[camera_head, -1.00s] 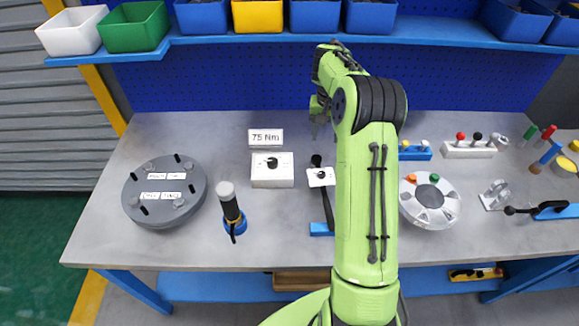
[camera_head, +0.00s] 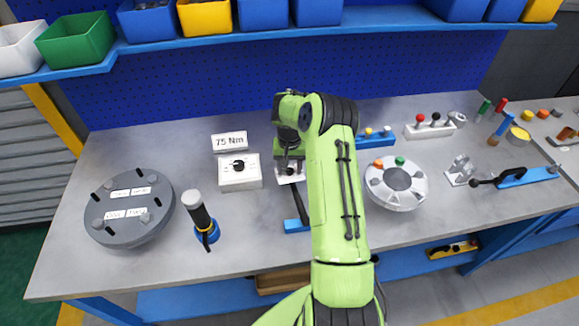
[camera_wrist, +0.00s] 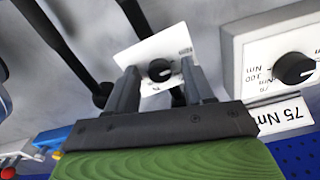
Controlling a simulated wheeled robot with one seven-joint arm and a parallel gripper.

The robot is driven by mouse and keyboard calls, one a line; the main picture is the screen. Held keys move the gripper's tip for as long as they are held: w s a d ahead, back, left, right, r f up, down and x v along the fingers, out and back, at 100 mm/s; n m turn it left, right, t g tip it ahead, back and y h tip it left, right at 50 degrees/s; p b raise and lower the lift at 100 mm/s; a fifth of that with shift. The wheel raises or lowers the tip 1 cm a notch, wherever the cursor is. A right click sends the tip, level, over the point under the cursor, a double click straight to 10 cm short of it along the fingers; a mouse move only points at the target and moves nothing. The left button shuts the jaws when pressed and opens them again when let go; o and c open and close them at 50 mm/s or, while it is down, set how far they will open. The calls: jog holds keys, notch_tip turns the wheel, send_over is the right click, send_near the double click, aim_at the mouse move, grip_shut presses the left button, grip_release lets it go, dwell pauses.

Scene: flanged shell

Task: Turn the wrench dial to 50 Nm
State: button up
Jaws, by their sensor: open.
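The wrench (camera_head: 299,208) lies on the bench with its handle toward the front edge, on a blue holder (camera_head: 297,226). Its white dial plate (camera_head: 287,179) is partly hidden under my gripper (camera_head: 289,160). In the wrist view the plate (camera_wrist: 178,40) carries a black round dial knob (camera_wrist: 159,70) with a pale pointer mark. My gripper (camera_wrist: 160,80) is open, its fingers on either side of the knob, with visible gaps. I cannot tell the dial's setting; its print is too small. A sign (camera_head: 229,142) behind reads 75 Nm.
Left of the wrench stands a white box (camera_head: 240,181) with another black knob (camera_wrist: 295,68) and Nm markings. Further left are a black-handled tool (camera_head: 202,215) and a grey flanged disc (camera_head: 130,222). A silver round part (camera_head: 397,202) sits right of my arm.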

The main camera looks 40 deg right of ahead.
grip_shut()
jog(key=shift+m, duration=0.4)
jog(key=m+b, duration=0.2)
jog(key=m, duration=0.3)
jog(key=shift+b, duration=0.35)
jog(key=m+b, duration=0.1)
jog(key=m, duration=0.5)
jog(key=shift+b, duration=0.4)
grip_release()
